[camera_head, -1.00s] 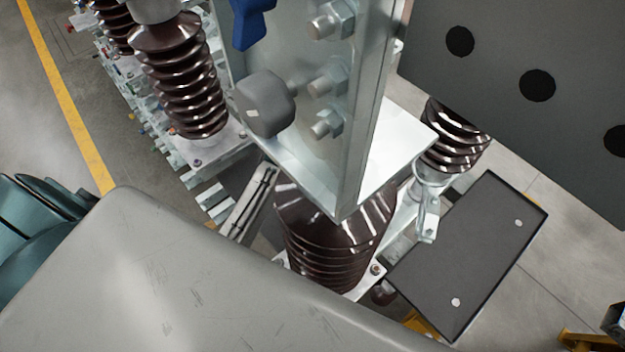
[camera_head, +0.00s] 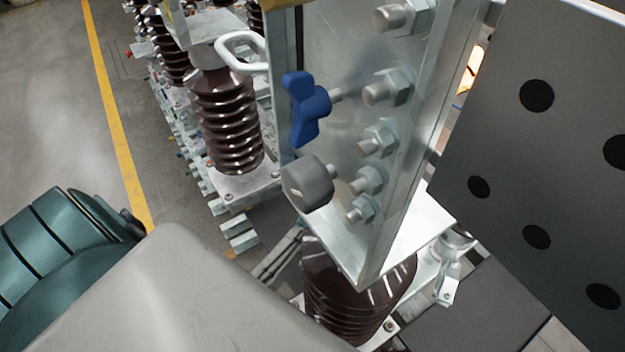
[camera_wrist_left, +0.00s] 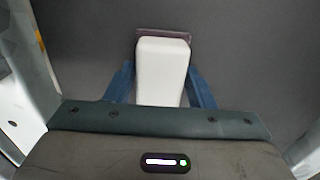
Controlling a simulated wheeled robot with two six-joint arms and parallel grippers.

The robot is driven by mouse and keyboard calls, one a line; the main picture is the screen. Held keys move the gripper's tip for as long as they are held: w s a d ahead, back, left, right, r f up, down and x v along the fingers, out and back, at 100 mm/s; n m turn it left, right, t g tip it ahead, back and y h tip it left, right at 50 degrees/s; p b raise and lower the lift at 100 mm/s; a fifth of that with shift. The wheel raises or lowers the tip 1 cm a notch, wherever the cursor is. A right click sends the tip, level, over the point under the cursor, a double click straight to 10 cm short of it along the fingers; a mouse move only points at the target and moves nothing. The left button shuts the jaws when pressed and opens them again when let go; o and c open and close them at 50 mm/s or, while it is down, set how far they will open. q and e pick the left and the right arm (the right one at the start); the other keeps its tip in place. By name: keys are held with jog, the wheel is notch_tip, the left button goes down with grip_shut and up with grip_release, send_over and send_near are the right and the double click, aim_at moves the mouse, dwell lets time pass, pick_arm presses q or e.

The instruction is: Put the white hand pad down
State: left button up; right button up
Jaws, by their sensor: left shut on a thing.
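The white hand pad (camera_wrist_left: 162,62) is in the left wrist view, a pale block with rounded corners. My left gripper (camera_wrist_left: 161,88) is shut on it, with one blue finger on each side. A thin brownish strip (camera_wrist_left: 163,33) shows at the pad's far end; I cannot tell whether it belongs to the pad. A plain dark grey surface fills the view behind the pad; whether the pad touches it cannot be told. The head view shows neither the pad nor either gripper.
In the head view a metal plate (camera_head: 345,130) with bolts, a blue wing knob (camera_head: 308,108) and a grey knob (camera_head: 308,185) stands close ahead. Brown ribbed insulators (camera_head: 228,125) stand behind and below it. A dark panel with black holes (camera_head: 570,150) fills the right. Open floor (camera_head: 50,110) lies left.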

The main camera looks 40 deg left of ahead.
pick_arm(q)
jog(key=shift+f, duration=0.15)
jog(key=o, duration=0.9)
jog(key=shift+c, duration=0.2)
jog(key=shift+o, duration=0.6)
notch_tip(320, 180, up, 12)
jog(key=b, duration=0.3)
jog(key=shift+r, duration=0.2)
pick_arm(e)
jog(key=f, duration=0.3)
jog(key=shift+s+a+f, duration=0.2)
jog(key=shift+s+f, duration=0.05)
jog(key=shift+s, duration=0.1)
jog(key=shift+a, duration=0.25)
